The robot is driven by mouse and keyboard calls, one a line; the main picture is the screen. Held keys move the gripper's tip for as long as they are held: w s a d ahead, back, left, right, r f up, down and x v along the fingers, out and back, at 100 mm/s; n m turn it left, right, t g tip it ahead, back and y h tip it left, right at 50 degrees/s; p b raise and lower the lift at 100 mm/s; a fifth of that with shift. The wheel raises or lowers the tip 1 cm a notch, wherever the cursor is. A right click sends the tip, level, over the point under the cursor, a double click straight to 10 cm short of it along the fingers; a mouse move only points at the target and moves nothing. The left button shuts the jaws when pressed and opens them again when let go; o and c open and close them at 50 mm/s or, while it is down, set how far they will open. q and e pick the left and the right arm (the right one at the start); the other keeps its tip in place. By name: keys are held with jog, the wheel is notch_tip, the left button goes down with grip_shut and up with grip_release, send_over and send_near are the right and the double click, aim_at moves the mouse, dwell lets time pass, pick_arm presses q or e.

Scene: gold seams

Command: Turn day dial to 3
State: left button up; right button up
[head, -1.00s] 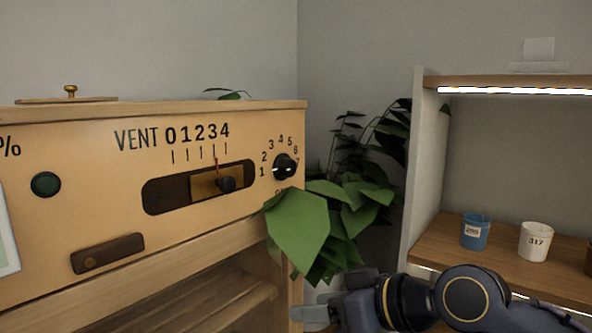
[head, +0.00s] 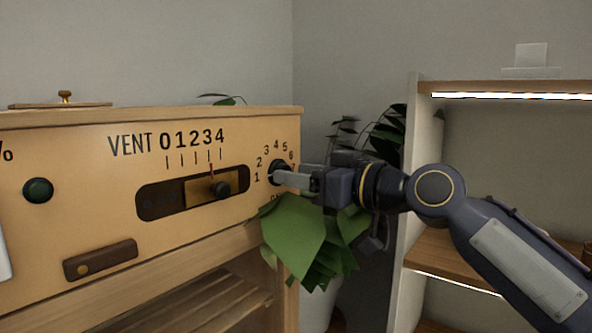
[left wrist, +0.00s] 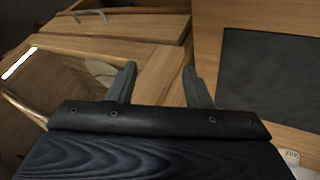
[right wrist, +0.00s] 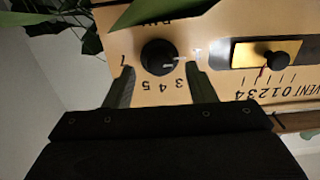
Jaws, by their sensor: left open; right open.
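The day dial is a round black knob (head: 278,166) at the right end of the wooden panel, with numbers 1 to 7 arcing around it. In the right wrist view the dial (right wrist: 158,57) appears upside down, its white mark pointing toward the 1 side. My right gripper (head: 284,177) is open at the dial and partly covers it in the head view. In the right wrist view its fingertips (right wrist: 160,78) show on either side of the dial's near edge; I cannot tell contact. My left gripper (left wrist: 155,80) is open and empty, facing wooden surfaces.
The vent slider (head: 221,189) sits left of the dial, its red pointer near 3. Plant leaves (head: 298,228) hang just below the dial and my right gripper. A shelf unit (head: 440,248) stands to the right, behind my right arm.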

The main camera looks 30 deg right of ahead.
jog(key=shift+w+a, duration=0.25)
jog(key=shift+w, duration=0.3)
jog(key=c, duration=0.9)
jog(key=shift+c, duration=0.2)
